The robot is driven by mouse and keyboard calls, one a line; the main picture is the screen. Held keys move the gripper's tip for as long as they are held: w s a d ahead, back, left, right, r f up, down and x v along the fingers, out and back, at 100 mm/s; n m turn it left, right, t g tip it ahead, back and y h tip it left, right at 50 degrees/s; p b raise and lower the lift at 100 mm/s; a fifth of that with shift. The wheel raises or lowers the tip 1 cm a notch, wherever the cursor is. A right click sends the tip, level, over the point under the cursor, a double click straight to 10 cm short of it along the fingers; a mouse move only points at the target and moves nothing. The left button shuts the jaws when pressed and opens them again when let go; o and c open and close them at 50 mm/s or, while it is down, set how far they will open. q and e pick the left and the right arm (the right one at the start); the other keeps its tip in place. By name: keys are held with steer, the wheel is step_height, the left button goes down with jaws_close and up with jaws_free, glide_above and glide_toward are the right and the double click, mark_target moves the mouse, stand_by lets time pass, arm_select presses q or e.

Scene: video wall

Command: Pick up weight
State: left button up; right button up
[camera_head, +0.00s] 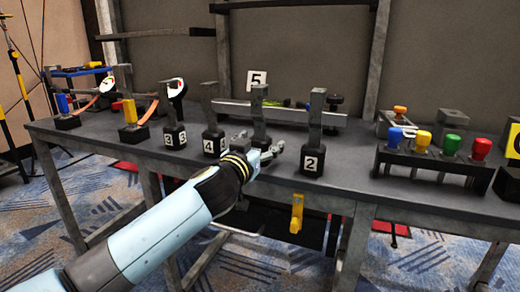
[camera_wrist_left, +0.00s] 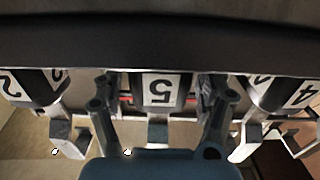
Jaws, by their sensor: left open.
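Several black weights with grey upright handles and white number labels stand in a row on the table. In the head view a weight labelled 4 (camera_head: 214,143) is left of my left gripper (camera_head: 262,149), and a weight labelled 2 (camera_head: 312,160) is right of it. Another weight (camera_head: 259,112) stands between them, its lower part hidden by the gripper. In the left wrist view a weight labelled 5 (camera_wrist_left: 160,90) appears upside down between the two spread fingers of my left gripper (camera_wrist_left: 158,103). The gripper is open and empty. My right gripper is not in view.
Weights labelled 3 (camera_head: 174,137) and others stand further left. A rack with coloured knobs (camera_head: 430,162) is at right. A metal bar (camera_head: 285,114) lies behind the weights, near a number 5 sign (camera_head: 256,78). A yellow hook (camera_head: 296,213) hangs below the table's front edge (camera_head: 340,205).

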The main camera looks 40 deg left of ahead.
arm_select(q)
steer(key=shift+c, duration=0.4)
jaws_close()
steer(key=shift+r, duration=0.2)
